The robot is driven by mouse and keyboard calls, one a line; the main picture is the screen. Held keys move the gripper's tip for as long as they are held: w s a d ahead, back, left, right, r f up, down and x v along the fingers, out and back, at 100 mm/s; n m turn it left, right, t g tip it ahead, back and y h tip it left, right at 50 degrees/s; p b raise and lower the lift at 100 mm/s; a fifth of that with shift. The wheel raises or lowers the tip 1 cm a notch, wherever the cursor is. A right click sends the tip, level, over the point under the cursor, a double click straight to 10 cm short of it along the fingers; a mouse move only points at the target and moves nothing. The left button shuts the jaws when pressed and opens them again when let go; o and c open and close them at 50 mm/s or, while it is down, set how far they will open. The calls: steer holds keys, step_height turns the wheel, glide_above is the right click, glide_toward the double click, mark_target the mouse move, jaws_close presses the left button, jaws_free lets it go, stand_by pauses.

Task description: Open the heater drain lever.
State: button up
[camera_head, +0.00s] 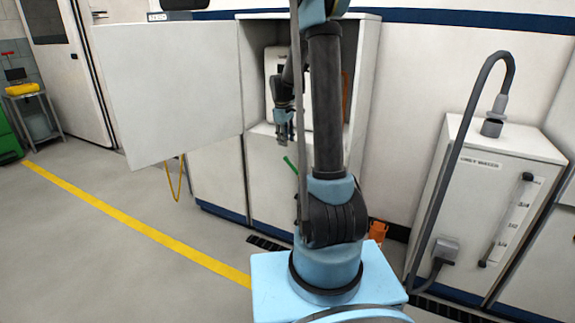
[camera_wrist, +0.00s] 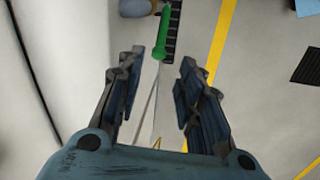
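The green lever (camera_head: 290,162) sticks out at the front of the open white cabinet, below its shelf. In the wrist view the green lever (camera_wrist: 163,32) lies beyond the fingertips, roughly in line with the gap between them. My gripper (camera_head: 283,136) points down just above the lever in the head view; it also shows in the wrist view (camera_wrist: 161,58). Its fingers are apart with nothing between them, and no contact with the lever is visible. The white heater (camera_head: 272,62) stands inside the cabinet, partly hidden by my arm.
The cabinet's white door (camera_head: 170,90) stands open on the left. A yellow hose loop (camera_head: 174,180) hangs under it. A grey-water tank (camera_head: 500,185) with a thick hose stands at right. A floor grate (camera_head: 265,244) lies before the cabinet. The left floor is clear.

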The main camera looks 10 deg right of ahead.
mark_target(288, 162)
steer(key=f, duration=0.4)
steer(key=w+d+f, duration=0.1)
steer(key=f, duration=0.8)
steer(key=shift+w+d+f, duration=0.1)
steer(key=shift+w+d, duration=0.05)
steer(key=shift+c, duration=0.6)
jaws_close()
